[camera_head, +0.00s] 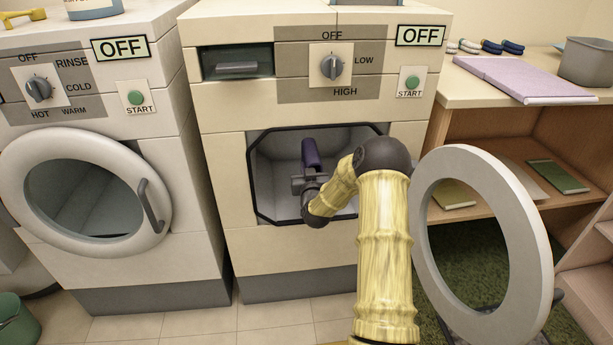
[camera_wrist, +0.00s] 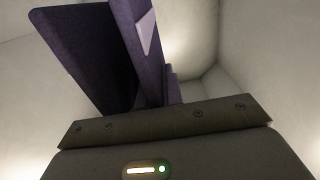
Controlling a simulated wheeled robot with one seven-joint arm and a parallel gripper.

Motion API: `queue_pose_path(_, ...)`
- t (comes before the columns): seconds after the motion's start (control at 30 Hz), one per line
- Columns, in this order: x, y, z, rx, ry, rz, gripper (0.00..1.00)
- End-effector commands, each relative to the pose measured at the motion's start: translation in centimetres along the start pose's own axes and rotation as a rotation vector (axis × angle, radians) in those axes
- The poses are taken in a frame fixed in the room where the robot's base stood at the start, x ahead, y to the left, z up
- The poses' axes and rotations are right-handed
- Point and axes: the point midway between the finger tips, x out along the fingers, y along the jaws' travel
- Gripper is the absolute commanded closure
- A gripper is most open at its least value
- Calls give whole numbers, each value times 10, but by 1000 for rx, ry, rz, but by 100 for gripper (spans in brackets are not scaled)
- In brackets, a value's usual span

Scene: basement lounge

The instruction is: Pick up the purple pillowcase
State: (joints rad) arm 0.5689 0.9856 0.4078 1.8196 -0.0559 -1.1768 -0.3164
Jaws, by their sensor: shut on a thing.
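The purple pillowcase (camera_head: 311,153) stands upright inside the open drum of the right-hand machine (camera_head: 225,95). In the wrist view the pillowcase (camera_wrist: 95,55) shows as dark purple folded panels with a small pale patch, rising from my gripper. The fingertips are hard to make out in the wrist view, where only the dark gripper body fills the bottom.
The machine's ring door (camera_head: 446,255) hangs open to the right of my arm. The dark rim (camera_head: 252,185) surrounds the opening closely. A closed washer (camera_head: 180,255) stands left.

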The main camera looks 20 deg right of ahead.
Motion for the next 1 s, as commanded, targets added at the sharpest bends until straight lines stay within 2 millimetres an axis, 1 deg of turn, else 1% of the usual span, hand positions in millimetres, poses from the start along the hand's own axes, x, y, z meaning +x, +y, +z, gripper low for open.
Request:
queue_pose_path(0.03, 0, 0, -16, -1, 4, 0, 100)
queue_pose_path(0.1, 0, 0, -27, 0, 4, 0, 100)
queue_pose_path(0.23, 0, 0, -38, -1, 2, 0, 100)
queue_pose_path(0.33, 0, 0, -41, -1, 1, 0, 100)
queue_pose_path(1.0, 0, 0, -40, 0, 1, 0, 100)
